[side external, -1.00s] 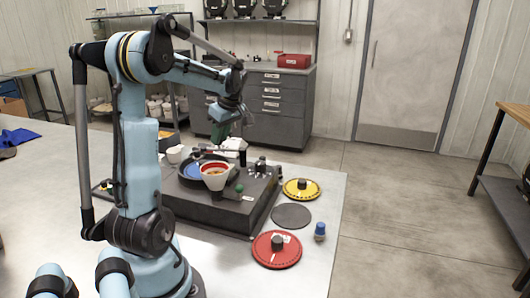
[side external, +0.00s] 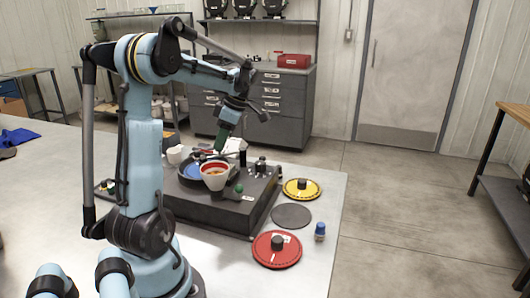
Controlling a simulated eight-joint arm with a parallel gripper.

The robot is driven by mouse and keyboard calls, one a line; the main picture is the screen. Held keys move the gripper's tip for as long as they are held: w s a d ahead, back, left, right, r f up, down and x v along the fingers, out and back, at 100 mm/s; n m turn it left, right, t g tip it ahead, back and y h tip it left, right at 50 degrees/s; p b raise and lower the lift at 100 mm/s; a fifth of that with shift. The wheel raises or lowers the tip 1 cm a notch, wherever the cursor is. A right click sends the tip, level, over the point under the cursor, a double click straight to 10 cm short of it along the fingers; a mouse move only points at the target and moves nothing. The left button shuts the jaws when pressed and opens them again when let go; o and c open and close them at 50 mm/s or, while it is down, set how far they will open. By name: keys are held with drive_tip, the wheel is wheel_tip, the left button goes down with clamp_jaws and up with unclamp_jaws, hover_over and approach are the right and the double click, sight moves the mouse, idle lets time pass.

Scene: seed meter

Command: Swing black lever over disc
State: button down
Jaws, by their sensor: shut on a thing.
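The seed meter (side external: 222,215) is a dark box on the grey table, with a round housing and a blue disc (side external: 192,170) on top. The black lever (side external: 232,152) is a thin dark bar behind the funnel, near the black post (side external: 243,153). My gripper (side external: 220,150) points down and is shut on the lever above the back of the housing. The fingertips are small here, and the exact grip is hard to see.
A yellow disc (side external: 301,194), a dark flat disc (side external: 290,216), a red disc (side external: 276,262) and a blue-capped bottle (side external: 320,231) lie or stand right of the meter. A white cup (side external: 176,154) stands behind it.

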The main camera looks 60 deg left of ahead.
idle(0.3)
drive_tip(key=c, duration=0.9)
unclamp_jaws()
drive_tip(key=shift+c, duration=0.2)
drive_tip(key=shift+w+r, duration=0.1)
drive_tip(key=v, duration=1.2)
